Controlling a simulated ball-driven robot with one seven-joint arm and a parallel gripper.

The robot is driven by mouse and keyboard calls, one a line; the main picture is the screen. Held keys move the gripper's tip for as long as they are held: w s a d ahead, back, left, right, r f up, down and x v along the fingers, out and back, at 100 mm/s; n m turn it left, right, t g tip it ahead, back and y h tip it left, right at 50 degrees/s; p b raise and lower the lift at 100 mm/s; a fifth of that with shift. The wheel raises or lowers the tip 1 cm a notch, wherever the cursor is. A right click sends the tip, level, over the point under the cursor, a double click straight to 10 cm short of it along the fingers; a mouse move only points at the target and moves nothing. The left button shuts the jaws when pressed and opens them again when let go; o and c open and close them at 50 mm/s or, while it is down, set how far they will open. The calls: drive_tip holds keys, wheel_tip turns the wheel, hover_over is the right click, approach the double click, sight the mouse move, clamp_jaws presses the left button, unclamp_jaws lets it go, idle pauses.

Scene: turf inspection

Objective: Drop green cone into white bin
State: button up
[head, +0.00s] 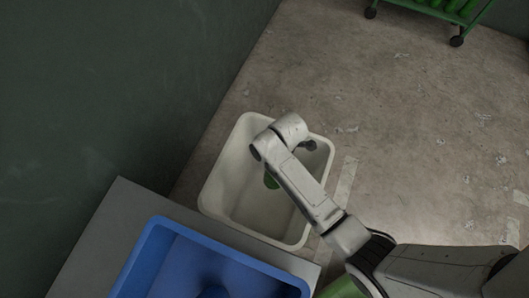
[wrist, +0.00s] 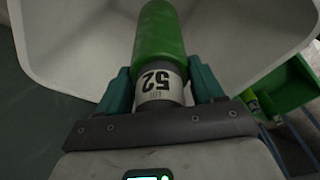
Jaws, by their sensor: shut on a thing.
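The green cone (wrist: 160,35) looks like a rounded green cylinder in the wrist view, with a white label reading "52" near my fingers. My gripper (wrist: 162,88) is shut on it, with a teal finger on each side of the labelled end. The white bin (wrist: 70,35) fills the background beyond the cone. In the head view the white bin (head: 222,185) stands on the floor, and my arm reaches over it. A bit of the green cone (head: 271,181) shows beside my arm, within the bin's outline. My fingers are hidden there by the arm.
A blue bin (head: 140,262) sits on a grey surface (head: 112,215) near the white bin. A dark green wall (head: 100,80) is at the left. A green wheeled rack (head: 440,12) stands at the top right. Concrete floor is clear between. A green container (wrist: 287,88) shows at the wrist view's right.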

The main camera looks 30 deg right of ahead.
drive_tip(key=o, duration=1.6)
drive_tip(key=r, duration=0.3)
drive_tip(key=d+r+p, duration=0.1)
drive_tip(key=r, duration=0.6)
drive_tip(key=shift+s+d+r+p, duration=0.15)
drive_tip(key=shift+r+p, duration=0.2)
